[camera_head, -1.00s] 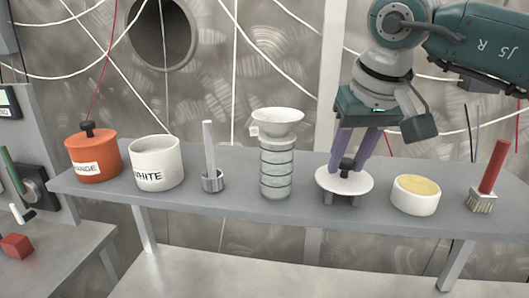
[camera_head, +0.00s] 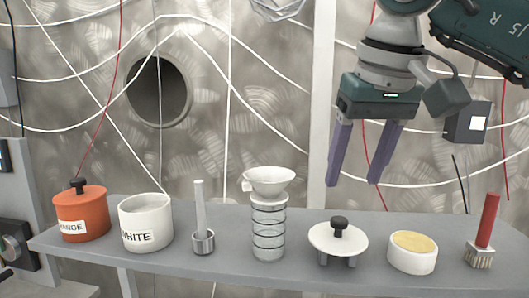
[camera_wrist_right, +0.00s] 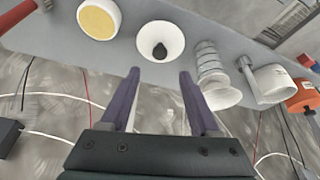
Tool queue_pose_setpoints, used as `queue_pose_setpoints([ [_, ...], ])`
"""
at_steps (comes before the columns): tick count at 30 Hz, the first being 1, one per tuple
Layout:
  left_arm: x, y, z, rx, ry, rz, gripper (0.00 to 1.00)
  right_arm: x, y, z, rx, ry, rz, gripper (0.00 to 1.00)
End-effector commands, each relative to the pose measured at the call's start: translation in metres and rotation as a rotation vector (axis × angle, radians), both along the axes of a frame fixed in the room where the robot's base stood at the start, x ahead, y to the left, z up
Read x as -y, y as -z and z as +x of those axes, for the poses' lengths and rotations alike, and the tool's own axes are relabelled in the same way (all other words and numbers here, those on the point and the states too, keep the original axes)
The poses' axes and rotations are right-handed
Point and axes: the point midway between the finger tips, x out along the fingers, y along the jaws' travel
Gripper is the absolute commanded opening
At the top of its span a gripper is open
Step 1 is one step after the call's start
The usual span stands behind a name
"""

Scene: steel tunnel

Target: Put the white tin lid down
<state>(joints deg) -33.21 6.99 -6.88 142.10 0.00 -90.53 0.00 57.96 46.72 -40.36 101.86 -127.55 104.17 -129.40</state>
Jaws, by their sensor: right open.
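The white tin lid (camera_head: 324,240), a white disc with a black knob, rests on a small grey stand on the shelf. It also shows in the right wrist view (camera_wrist_right: 172,36). My right gripper (camera_head: 354,184) is open and empty above the lid, clear of the knob. In the right wrist view its two purple fingers (camera_wrist_right: 159,72) are spread apart, with the lid beyond their tips. The white tin (camera_head: 146,226), labelled WHITE, stands open-topped on the left part of the shelf. My left gripper is not in view.
On the grey shelf (camera_head: 190,270) stand an orange lidded tin (camera_head: 82,216), a pestle in a metal cup (camera_head: 203,240), a ringed glass jar with a funnel (camera_head: 268,230), a dish of yellow stuff (camera_head: 412,254) and a red-handled brush (camera_head: 484,230). Cables hang along the wall behind.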

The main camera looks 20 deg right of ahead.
Motion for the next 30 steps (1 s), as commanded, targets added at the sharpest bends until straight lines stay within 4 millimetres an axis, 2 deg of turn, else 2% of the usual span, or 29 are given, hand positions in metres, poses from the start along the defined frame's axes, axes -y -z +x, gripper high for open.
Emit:
queue_pose_setpoints([
  [3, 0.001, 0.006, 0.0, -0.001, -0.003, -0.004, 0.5, -0.002, -0.018, -0.007, 0.004, -0.001, 0.001, 0.62],
  [7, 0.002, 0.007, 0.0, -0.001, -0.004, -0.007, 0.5, -0.006, -0.028, -0.011, 0.002, -0.003, 0.008, 0.62],
  [8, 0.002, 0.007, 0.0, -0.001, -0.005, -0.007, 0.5, -0.01, -0.028, -0.012, 0.004, -0.007, 0.023, 0.62],
  [10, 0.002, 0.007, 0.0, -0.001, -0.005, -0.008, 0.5, -0.031, -0.022, -0.011, 0.009, -0.028, 0.103, 0.62],
  [11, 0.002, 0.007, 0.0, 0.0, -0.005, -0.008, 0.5, -0.046, -0.017, -0.011, 0.011, -0.04, 0.161, 0.62],
  [13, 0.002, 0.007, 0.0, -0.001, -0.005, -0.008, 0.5, -0.097, -0.006, -0.016, 0.007, -0.063, 0.375, 0.62],
  [16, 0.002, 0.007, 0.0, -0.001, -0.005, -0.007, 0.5, -0.191, -0.011, -0.039, -0.067, -0.041, 0.84, 0.62],
  [17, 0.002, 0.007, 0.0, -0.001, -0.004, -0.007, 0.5, -0.217, -0.021, -0.048, -0.11, -0.013, 1.0, 0.62],
  [18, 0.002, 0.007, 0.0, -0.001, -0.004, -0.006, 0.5, -0.246, -0.038, -0.06, -0.184, 0.042, 1.215, 0.62],
  [20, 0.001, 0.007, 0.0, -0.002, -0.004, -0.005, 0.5, -0.274, -0.072, -0.074, -0.324, 0.158, 1.531, 0.62],
  [21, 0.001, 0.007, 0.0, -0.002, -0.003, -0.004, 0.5, -0.282, -0.097, -0.079, -0.435, 0.255, 1.736, 0.62],
  [23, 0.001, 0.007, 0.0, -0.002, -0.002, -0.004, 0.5, -0.28, -0.131, -0.078, -0.624, 0.433, 2.029, 0.62],
  [24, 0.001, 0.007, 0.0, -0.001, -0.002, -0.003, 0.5, -0.27, -0.15, -0.073, -0.766, 0.57, 2.213, 0.62],
  [26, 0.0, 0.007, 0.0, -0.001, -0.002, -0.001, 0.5, -0.244, -0.166, -0.058, -0.992, 0.805, 2.469, 0.62],
  [27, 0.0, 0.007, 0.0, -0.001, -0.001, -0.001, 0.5, -0.221, -0.168, -0.045, -1.15, 0.979, 2.624, 0.62],
  [28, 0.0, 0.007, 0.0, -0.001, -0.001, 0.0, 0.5, -0.203, -0.163, -0.035, 1.217, -1.069, -2.606, 0.62],
  [29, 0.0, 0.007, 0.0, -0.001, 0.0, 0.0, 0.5, -0.183, -0.154, -0.026, 1.185, -1.077, -2.396, 0.62],
  [30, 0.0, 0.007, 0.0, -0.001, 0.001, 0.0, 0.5, -0.157, -0.134, -0.016, 1.128, -1.071, -2.122, 0.62],
])
